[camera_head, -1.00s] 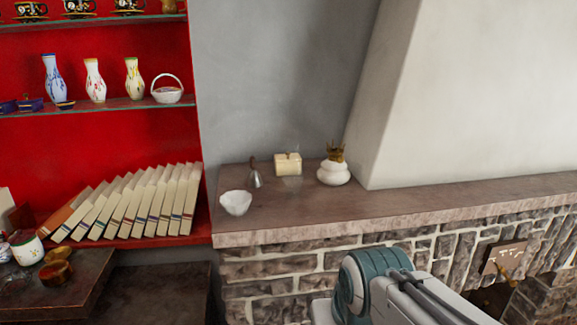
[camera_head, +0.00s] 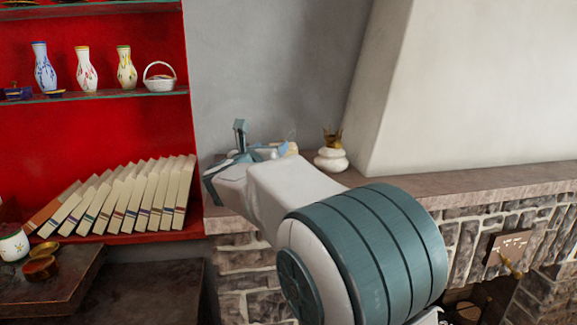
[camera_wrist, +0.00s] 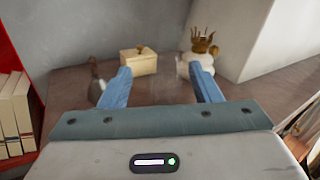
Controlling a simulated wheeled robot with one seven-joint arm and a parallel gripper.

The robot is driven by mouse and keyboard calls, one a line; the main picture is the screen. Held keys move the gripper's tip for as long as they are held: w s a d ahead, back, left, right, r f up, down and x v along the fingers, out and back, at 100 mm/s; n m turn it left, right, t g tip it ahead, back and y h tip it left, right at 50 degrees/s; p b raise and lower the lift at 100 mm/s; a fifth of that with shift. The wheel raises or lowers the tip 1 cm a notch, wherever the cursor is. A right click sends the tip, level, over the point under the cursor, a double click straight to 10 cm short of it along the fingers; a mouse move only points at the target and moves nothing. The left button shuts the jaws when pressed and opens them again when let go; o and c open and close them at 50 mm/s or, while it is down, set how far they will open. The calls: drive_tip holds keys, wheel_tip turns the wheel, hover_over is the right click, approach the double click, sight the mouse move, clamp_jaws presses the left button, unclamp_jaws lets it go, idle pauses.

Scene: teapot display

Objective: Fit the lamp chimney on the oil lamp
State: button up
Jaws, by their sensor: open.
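The oil lamp (camera_head: 331,159) has a round white body and a brass crown-like burner with an open top. It stands upright on the mantel shelf and also shows in the wrist view (camera_wrist: 198,52), beyond my right finger. A faint clear glass shape, apparently the lamp chimney (camera_wrist: 181,68), is just left of the lamp; its outline is hard to make out. My gripper (camera_wrist: 160,73) is open, with its two blue fingers apart and nothing visibly held. In the head view my gripper (camera_head: 265,140) is over the shelf, left of the lamp, and my arm hides much there.
A cream box (camera_wrist: 138,61) with a knobbed lid stands at the back of the shelf. A dark-handled metal bell (camera_wrist: 97,86) is close to my left finger. The sloping chimney breast (camera_head: 450,80) rises right of the lamp. Leaning books (camera_head: 120,200) are at left.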

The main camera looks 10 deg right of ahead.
sight(290, 138)
drive_tip(key=w+d+m+p, duration=0.1)
drive_tip(key=w+d+p, duration=0.1)
drive_tip(key=w, duration=0.1)
drive_tip(key=w+d+m+h+p, duration=0.1)
drive_tip(key=w+d, duration=0.1)
drive_tip(key=w, duration=0.1)
drive_tip(key=w+d+p, duration=0.2)
drive_tip(key=w+d, duration=0.1)
drive_tip(key=w, duration=0.1)
drive_tip(key=shift+d+f+m+g+h+p, duration=0.1)
drive_tip(key=shift+f+m+g+h+p, duration=0.2)
drive_tip(key=shift+m+g, duration=0.1)
drive_tip(key=shift+w+d+f, duration=0.1)
drive_tip(key=shift+w+d, duration=0.25)
drive_tip(key=shift+w, duration=0.25)
drive_tip(key=shift+c, duration=0.4)
clamp_jaws()
